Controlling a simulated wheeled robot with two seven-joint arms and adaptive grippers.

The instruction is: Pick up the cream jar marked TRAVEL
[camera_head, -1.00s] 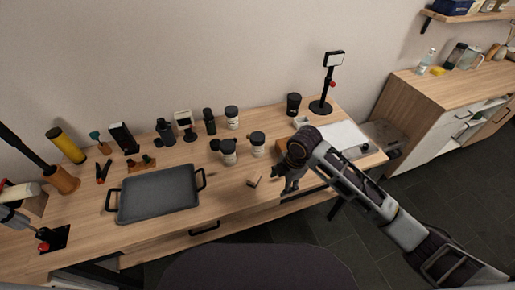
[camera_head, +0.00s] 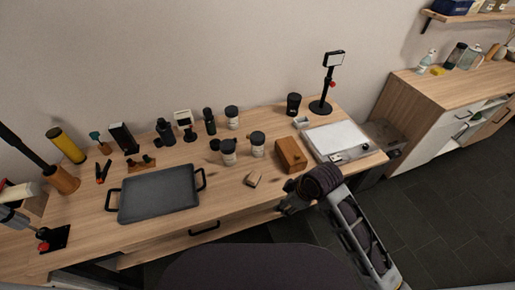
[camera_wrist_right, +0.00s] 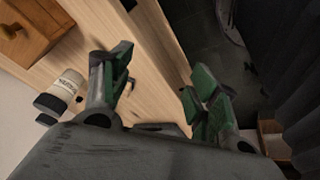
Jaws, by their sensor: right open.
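Three white jars with black lids stand upright on the table in the head view: a rear jar (camera_head: 232,119), a front left jar (camera_head: 228,156) and a front right jar (camera_head: 258,147). Their labels are too small to read, so I cannot tell which is marked TRAVEL. One labelled jar (camera_wrist_right: 68,83) also shows in the right wrist view, left of the fingers, its text unreadable. My right gripper (camera_head: 287,205) is at the table's front edge, apart from the jars. In the wrist view the right gripper (camera_wrist_right: 158,76) is open and empty. My left gripper is not seen.
A wooden box (camera_head: 291,155) stands right of the jars, between them and my right arm. A small tan block (camera_head: 253,179) lies in front of the jars. A grey tray (camera_head: 159,195) is to the left, and a white-topped device (camera_head: 337,140) to the right.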

